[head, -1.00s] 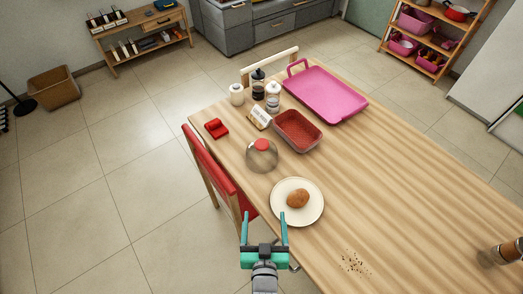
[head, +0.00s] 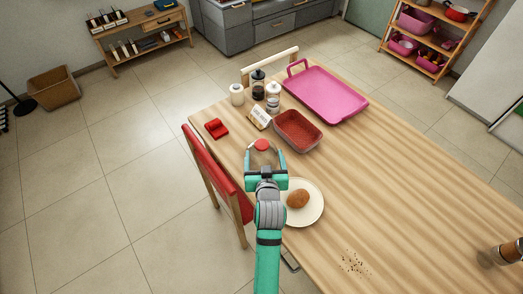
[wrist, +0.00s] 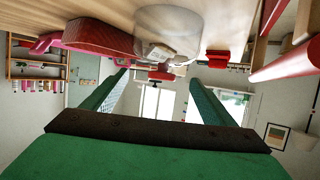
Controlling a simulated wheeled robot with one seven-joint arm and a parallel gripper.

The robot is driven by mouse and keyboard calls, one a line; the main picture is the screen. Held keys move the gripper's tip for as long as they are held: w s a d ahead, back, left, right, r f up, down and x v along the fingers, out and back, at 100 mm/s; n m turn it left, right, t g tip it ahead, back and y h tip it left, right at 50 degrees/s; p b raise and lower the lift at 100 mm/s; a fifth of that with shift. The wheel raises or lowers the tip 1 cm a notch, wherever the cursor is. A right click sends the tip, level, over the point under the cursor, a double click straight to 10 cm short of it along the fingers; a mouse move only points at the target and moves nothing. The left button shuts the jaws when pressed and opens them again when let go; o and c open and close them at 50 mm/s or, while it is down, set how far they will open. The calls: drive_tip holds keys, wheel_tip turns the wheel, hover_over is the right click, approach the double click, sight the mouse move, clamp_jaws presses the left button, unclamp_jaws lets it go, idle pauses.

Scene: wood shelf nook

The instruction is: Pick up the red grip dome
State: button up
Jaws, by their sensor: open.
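The red grip dome is a clear dome with a red knob on top (head: 262,145). It stands upright on the wooden table near the left edge. In the wrist view, which looks upside down, the clear dome (wrist: 172,22) is at the top middle, with its red knob between the fingers. My gripper (head: 265,153) is open and empty, with its fingers reaching toward the dome on its left and right sides in the head view. The gripper and wrist hide the lower part of the dome. I cannot tell whether the fingers touch it.
A plate (head: 314,214) with a brown roll (head: 298,198) lies beside my wrist. Behind the dome are a red-lined dish (head: 298,131), a small card (head: 260,116), a red item (head: 216,128) and a pink tray (head: 325,92). A red chair (head: 215,172) stands at the left edge.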

sight(262, 151)
drive_tip(key=shift+a+x, duration=0.2)
drive_tip(key=shift+x, duration=3.3)
drive_tip(key=shift+r, duration=0.1)
drive_tip(key=c, duration=1.5)
drive_tip(key=shift+s, duration=0.1)
drive_tip(key=shift+c, duration=0.4)
